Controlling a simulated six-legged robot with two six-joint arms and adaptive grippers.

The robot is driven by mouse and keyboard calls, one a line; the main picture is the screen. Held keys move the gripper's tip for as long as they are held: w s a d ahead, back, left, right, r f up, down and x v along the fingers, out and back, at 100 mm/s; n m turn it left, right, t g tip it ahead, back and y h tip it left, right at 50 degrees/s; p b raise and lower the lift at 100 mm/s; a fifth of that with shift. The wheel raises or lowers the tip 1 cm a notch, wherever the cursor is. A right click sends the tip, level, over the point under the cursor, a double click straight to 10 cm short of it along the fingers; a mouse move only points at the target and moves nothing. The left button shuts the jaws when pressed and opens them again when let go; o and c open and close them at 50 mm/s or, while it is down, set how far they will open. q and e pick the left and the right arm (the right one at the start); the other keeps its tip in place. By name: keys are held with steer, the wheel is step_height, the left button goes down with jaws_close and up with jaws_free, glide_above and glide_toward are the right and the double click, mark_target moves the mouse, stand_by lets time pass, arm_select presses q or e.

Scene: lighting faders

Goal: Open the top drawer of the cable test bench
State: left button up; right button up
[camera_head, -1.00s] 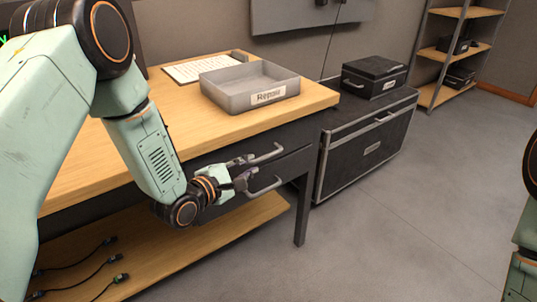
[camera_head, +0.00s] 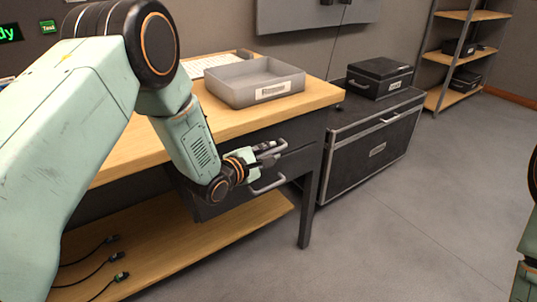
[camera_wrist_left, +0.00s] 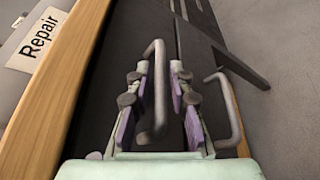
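The cable test bench (camera_head: 235,118) has a wooden top and dark drawer fronts on its right side. My left gripper (camera_head: 269,152) is at the upper drawer handle, which it partly covers in the head view. In the left wrist view, the grey top handle (camera_wrist_left: 159,95) stands between the two spread fingers of the gripper (camera_wrist_left: 160,70), with a visible gap to the right finger. The top drawer front (camera_wrist_left: 122,58) looks closed. A lower handle (camera_head: 267,187) is just below; it also shows to the right in the wrist view (camera_wrist_left: 233,115). My right gripper is out of view.
A grey "Repair" tray (camera_head: 256,82) sits on the bench top. A low shelf (camera_head: 180,240) with cables (camera_head: 88,265) lies under the bench. A black case (camera_head: 379,77) stands on a dark chest (camera_head: 370,140) to the right. The floor in front is clear.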

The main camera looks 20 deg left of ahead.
arm_select(q)
steer(key=shift+c, duration=0.2)
jaws_close()
steer(key=shift+s+d, duration=0.1)
steer(key=shift+d, duration=0.05)
arm_select(e)
steer(key=shift+d+r, duration=0.1)
steer(key=shift+d, duration=0.05)
